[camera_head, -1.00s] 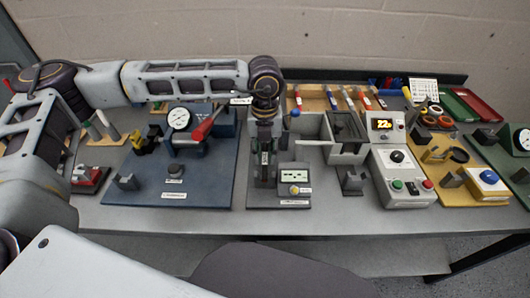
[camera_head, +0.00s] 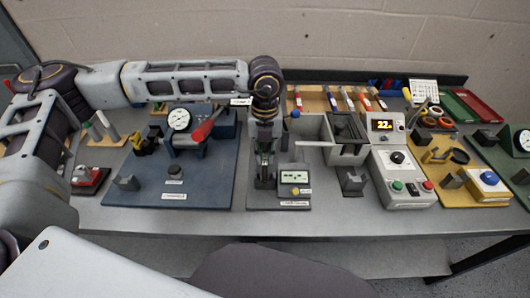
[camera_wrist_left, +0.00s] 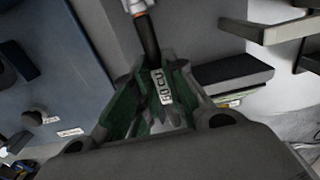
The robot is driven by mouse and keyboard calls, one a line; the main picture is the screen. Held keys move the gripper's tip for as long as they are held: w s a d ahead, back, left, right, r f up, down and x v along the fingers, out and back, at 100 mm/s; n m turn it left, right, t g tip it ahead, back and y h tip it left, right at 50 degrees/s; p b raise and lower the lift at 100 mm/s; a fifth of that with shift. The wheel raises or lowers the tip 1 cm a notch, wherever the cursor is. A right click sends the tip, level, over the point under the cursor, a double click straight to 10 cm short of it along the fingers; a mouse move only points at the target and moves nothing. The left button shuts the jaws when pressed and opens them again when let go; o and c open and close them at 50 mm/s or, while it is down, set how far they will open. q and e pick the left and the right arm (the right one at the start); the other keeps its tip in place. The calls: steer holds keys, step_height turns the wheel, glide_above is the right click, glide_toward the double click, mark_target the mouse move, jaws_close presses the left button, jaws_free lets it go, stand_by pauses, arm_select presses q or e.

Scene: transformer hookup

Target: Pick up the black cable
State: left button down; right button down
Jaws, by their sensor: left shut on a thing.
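The black cable (camera_wrist_left: 149,38) shows in the left wrist view as a thick dark length with a metal and orange end at the top. A white label with dark lettering sits just below it, between the fingers. My left gripper (camera_wrist_left: 152,108) has green-lined fingers on both sides of the cable and is shut on it. In the head view my left gripper (camera_head: 265,172) points down at the small grey board, left of the meter box. The cable is mostly hidden there by the gripper. My right gripper is not in view.
A blue board (camera_head: 213,178) with a gauge and a red lever is to the left. A grey open box (camera_head: 348,158), a control box (camera_head: 398,185) and a yellow board (camera_head: 488,192) lie further right. The table's front strip is clear.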

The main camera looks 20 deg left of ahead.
mark_target(265, 155)
arm_select(q)
step_height(265, 155, up, 18)
stand_by(0.6)
steer(key=shift+f, duration=0.1)
stand_by(0.4)
